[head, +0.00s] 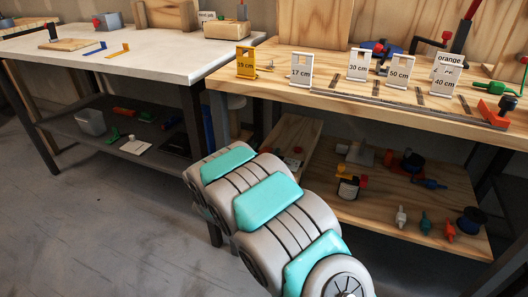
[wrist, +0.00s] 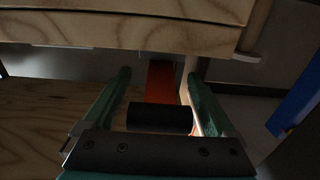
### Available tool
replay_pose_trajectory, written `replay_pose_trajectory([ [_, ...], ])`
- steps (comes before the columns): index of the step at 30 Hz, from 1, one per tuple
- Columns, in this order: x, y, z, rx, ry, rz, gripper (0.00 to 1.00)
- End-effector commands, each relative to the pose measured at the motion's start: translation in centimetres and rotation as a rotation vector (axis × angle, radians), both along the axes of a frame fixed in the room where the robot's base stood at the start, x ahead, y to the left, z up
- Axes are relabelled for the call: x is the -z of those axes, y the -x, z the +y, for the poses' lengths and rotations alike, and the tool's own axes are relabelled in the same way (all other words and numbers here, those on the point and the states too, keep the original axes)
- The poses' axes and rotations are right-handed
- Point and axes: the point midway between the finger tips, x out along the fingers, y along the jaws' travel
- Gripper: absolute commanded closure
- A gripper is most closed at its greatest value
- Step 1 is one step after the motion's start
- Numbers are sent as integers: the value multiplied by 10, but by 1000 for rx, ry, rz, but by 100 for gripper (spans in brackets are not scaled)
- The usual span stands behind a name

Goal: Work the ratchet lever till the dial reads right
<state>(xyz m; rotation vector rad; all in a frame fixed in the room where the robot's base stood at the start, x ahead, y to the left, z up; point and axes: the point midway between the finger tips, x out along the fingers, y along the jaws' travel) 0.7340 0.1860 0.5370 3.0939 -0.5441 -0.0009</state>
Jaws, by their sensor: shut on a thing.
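In the wrist view my gripper (wrist: 157,76) has green fingers on either side of a black cylindrical grip (wrist: 159,118), and it is shut on this grip. An orange-red bar (wrist: 161,80) runs from the grip up toward the underside of a wooden edge; it looks like the lever. Where the bar is mounted is hidden. In the head view my arm hides the gripper and the grip. I cannot make out a dial in either view.
A wooden workbench (head: 345,104) bears a yellow 19 cm stand (head: 245,63), several white labelled stands and a long metal rail. Its lower shelf (head: 375,205) holds small parts. A white-topped table (head: 100,62) stands left. Grey floor (head: 100,240) is clear at front left.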

Motion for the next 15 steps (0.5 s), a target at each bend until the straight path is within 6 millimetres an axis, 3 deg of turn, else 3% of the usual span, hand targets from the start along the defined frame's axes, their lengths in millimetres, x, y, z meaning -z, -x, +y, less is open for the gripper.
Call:
replay_pose_trajectory([
  [15, 11, 2, 1, 0, 62, -172, 100],
])
